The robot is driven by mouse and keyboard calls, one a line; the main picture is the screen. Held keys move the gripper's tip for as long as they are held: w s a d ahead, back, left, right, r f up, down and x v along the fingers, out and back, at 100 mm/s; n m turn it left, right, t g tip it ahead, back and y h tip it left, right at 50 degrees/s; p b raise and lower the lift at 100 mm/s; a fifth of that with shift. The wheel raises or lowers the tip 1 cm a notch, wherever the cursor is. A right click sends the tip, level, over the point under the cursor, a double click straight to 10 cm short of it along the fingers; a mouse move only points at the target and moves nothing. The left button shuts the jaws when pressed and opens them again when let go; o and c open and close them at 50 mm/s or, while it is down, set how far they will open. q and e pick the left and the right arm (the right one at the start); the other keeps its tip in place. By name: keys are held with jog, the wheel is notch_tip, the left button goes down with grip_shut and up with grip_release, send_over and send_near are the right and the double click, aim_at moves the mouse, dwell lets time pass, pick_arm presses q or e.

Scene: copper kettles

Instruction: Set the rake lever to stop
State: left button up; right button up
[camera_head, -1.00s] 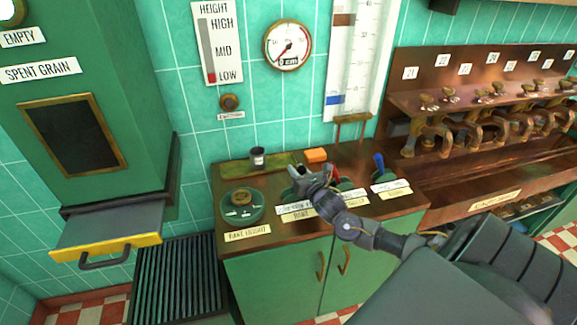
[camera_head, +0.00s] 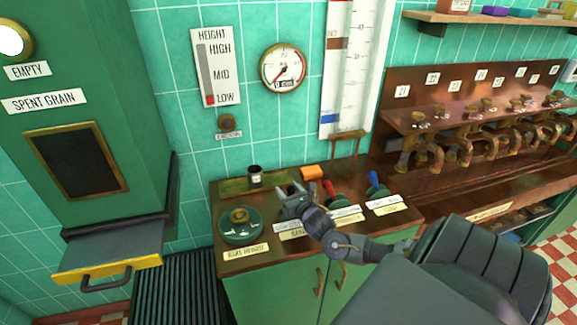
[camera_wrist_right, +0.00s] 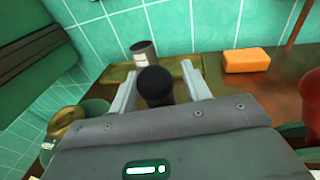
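The rake lever shows as a dark rounded knob (camera_wrist_right: 155,84) in the right wrist view. It stands between the two fingers of my right gripper (camera_wrist_right: 160,88), which are open on either side of it with a small gap visible at the right. In the head view my right gripper (camera_head: 290,190) is over the rake lever's place and hides most of it. The rake label (camera_head: 298,233) is on the cabinet front edge, its stop and other position words partly covered or too small to read. My left gripper is not in view.
A red lever (camera_head: 329,188) and a blue lever (camera_head: 373,179) stand to the right. The rake height dial (camera_head: 240,226) is at the left.

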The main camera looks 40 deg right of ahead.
jog(key=b+v, duration=0.2)
jog(key=v, duration=0.8)
jog(key=shift+s, duration=0.4)
jog(key=shift+a, duration=0.15)
